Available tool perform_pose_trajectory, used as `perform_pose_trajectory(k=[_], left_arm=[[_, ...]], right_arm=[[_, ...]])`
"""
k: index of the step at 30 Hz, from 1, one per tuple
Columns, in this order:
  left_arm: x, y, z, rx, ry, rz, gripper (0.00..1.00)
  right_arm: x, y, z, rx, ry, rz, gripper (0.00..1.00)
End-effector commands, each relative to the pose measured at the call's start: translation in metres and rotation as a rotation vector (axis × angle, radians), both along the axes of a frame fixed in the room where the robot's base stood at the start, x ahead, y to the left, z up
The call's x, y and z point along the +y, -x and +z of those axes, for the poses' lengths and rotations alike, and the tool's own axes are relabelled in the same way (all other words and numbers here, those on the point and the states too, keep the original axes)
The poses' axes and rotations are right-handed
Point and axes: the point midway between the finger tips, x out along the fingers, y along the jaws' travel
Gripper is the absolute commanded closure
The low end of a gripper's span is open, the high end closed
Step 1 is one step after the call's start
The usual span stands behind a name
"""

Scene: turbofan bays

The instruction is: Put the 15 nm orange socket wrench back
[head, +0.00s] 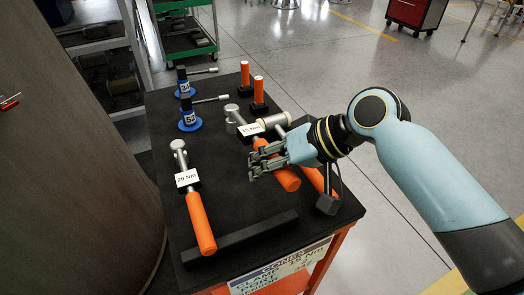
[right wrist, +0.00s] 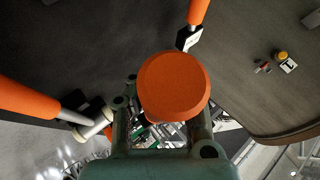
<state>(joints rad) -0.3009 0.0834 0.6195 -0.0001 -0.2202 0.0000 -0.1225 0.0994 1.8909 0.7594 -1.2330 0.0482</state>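The 15 Nm wrench has a silver head (head: 232,111), a white "15 Nm" label (head: 251,130) and an orange handle (head: 288,179). It is in the middle of the black cart top. My right gripper (head: 257,165) reaches in from the right, with its fingers around the handle. In the right wrist view, the handle's round orange end (right wrist: 173,87) faces the camera between the finger linkages and hides the contact. The gripper looks shut on the handle. I cannot tell whether the wrench touches the cart. My left gripper is not in view.
The 20 Nm wrench (head: 200,222) lies at left, and another orange-handled wrench (head: 315,176) at right. A black bar (head: 240,237) runs along the front edge. Blue-based tools (head: 189,122) and upright orange handles (head: 259,90) stand at the back. A large dark drum (head: 85,150) stands left.

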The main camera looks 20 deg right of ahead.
Motion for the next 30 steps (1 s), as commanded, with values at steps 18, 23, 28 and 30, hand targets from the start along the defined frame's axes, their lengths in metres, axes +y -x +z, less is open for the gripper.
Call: perform_pose_trajectory(k=[18, 23, 28, 30], left_arm=[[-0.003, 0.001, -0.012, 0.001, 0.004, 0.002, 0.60], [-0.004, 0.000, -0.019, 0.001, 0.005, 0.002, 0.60], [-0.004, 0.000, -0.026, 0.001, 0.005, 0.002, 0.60], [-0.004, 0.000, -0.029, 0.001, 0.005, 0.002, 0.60]], right_arm=[[0.001, 0.001, -0.005, -0.109, 0.039, 0.057, 1.00], [0.001, 0.001, -0.014, -0.132, 0.050, 0.072, 1.00], [0.001, 0.001, -0.026, -0.131, 0.051, 0.071, 1.00], [0.001, 0.001, -0.031, -0.131, 0.050, 0.070, 1.00]])
